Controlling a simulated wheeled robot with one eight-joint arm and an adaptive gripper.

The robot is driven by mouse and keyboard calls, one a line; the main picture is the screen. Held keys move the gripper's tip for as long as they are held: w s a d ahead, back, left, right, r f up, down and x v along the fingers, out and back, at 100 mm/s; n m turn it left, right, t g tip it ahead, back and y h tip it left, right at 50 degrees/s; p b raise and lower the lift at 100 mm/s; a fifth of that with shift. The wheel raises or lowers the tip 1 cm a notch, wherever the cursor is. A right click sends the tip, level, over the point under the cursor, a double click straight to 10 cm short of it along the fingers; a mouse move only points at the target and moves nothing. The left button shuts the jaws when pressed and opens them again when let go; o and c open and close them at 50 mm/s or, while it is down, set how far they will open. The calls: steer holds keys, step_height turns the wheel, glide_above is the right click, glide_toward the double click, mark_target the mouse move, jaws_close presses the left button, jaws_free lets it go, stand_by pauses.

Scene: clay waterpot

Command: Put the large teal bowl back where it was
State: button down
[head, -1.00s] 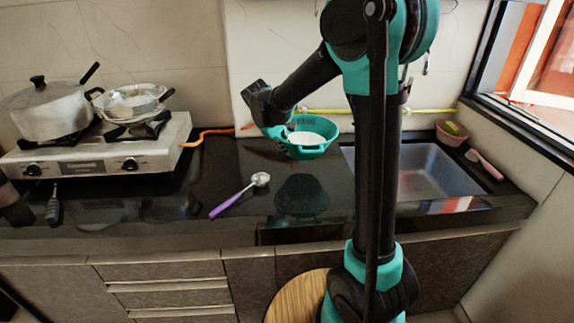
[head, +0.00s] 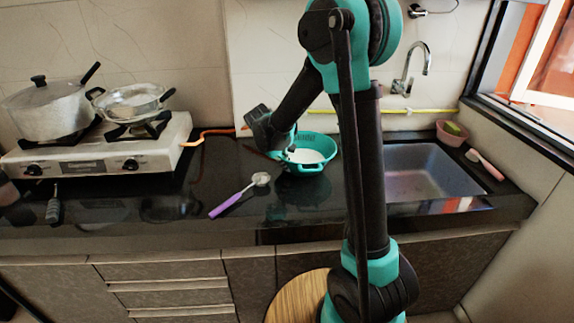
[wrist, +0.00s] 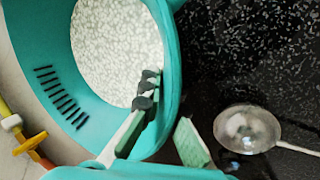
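The large teal bowl (head: 305,168), with a pale speckled inside, is upright on the black counter behind the spoon and left of the sink; it appears to rest there. It fills the left of the wrist view (wrist: 172,60), with slots in its far side. My gripper (wrist: 168,118) straddles the bowl's near wall, one finger inside and one outside. Dark counter shows between the outer finger and the wall, so it looks open. In the head view my gripper (head: 283,148) is at the bowl's left side, its fingertips mostly hidden.
A purple-handled spoon (head: 232,200) lies front left of the bowl; its metal head (wrist: 247,129) is near my outer finger. A gas stove (head: 110,155) with a pot (head: 45,110) and pan (head: 130,102) stands left. The sink (head: 430,170) and a small pink bowl (head: 450,137) are right.

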steer(key=c, duration=1.7)
jaws_free()
steer(key=shift+r, duration=0.3)
steer(key=v, duration=1.1)
steer(key=shift+a+r, duration=0.15)
steer(key=shift+r, duration=0.15)
